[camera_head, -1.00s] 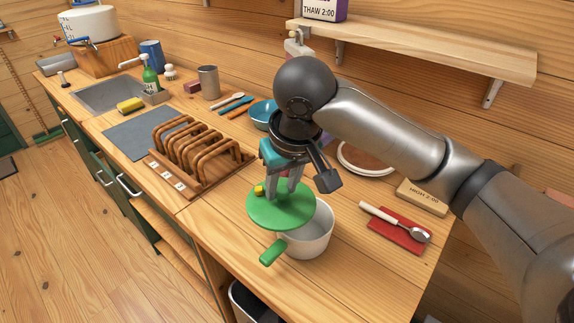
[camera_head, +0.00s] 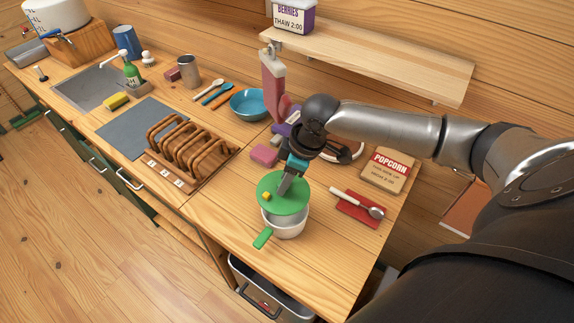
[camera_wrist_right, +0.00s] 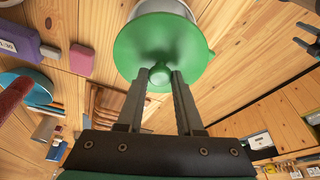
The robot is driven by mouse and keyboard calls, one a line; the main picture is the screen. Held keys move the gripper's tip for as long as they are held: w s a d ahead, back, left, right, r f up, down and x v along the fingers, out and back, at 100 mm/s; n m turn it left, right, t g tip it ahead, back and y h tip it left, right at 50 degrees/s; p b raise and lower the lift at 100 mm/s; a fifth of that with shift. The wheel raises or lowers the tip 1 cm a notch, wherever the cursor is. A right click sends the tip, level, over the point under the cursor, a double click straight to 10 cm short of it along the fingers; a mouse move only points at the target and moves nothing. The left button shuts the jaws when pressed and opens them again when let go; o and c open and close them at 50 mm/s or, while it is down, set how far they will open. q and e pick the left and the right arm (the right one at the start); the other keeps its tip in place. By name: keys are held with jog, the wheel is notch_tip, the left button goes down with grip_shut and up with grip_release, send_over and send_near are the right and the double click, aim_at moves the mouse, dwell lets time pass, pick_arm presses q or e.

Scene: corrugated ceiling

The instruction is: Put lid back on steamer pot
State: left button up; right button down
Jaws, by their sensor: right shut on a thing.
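The green lid (camera_head: 287,207) is a round disc with a small knob (camera_wrist_right: 160,74). My right gripper (camera_head: 284,188) is shut on this knob; the lid (camera_wrist_right: 135,55) also fills the upper middle of the right wrist view. The white pot (camera_head: 292,230) stands on the counter beneath the lid, with a green handle (camera_head: 263,238) at its lower left. The lid overlaps most of the pot's opening, and I cannot tell whether it touches the rim. A small yellow piece (camera_head: 266,196) shows at the lid's left. Two dark prongs, apparently my left gripper (camera_wrist_right: 298,34), stand apart at the right wrist view's edge.
A wooden rack (camera_head: 185,158) stands left of the pot, and a pink block (camera_head: 264,155) lies behind it. A red mat (camera_head: 358,207) with a scoop lies to the right. A shelf (camera_head: 375,62) overhangs the back. The counter's front edge is near the pot.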

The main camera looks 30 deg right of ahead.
aim_at(291, 191)
jog(key=shift+s+d, duration=0.1)
jog(key=shift+d, duration=0.1)
notch_tip(291, 191, down, 4)
jog(key=b, duration=0.5)
jog(key=shift+f+b, duration=0.25)
jog(key=shift+b, duration=0.15)
jog(key=shift+f, duration=0.95)
jog(key=shift+p, duration=0.75)
jog(key=shift+f+p, duration=0.15)
jog(key=shift+p, duration=0.25)
dwell(1.1)
jog(key=shift+p, duration=0.4)
dwell(0.3)
dwell(0.4)
grip_release()
dwell(0.5)
